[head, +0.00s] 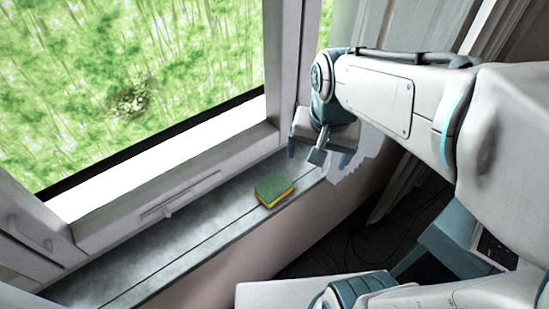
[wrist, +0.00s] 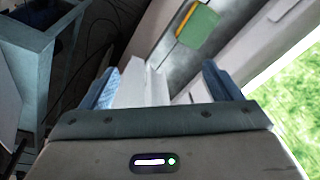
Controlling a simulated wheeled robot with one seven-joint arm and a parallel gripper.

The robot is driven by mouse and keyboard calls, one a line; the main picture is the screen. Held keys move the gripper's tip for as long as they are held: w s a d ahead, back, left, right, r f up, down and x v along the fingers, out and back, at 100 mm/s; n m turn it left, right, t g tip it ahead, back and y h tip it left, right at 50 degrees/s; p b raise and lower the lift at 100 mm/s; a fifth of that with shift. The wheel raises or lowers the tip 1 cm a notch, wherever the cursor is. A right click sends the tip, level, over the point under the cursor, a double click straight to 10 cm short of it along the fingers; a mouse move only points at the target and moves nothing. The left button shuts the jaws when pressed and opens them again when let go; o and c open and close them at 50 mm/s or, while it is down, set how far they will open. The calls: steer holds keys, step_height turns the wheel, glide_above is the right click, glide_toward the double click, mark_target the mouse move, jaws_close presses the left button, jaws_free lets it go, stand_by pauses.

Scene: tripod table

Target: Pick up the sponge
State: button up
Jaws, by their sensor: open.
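A sponge (head: 272,190) with a green top and a yellow lower layer lies flat on the grey window sill (head: 205,225). My gripper (head: 318,155) is above the right end of the sill, to the right of the sponge and apart from it. In the wrist view the sponge (wrist: 197,26) is at the top, beyond the two blue fingertips (wrist: 160,80). The fingers are spread apart with nothing held between them.
A pale curtain (head: 360,155) hangs at the sill's right end. The sill left of the sponge is clear. Dark cables (head: 375,235) lie on the floor below.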

steer(key=w+a+f+m+g+b, duration=0.2)
steer(key=w+a+f+m+b, duration=0.1)
steer(key=w+a+f+m, duration=0.4)
glide_above(275, 185)
steer(key=f, duration=0.8)
steer(key=shift+w+d+f+b, duration=0.1)
steer(key=shift+w+d+b, duration=0.1)
steer(key=shift+b, duration=0.1)
steer(key=shift+s+a+f, duration=0.1)
steer(key=shift+f, duration=1.35)
steer(key=shift+s+a+f, duration=0.1)
steer(key=shift+f, duration=1.3)
steer(key=c, duration=1.1)
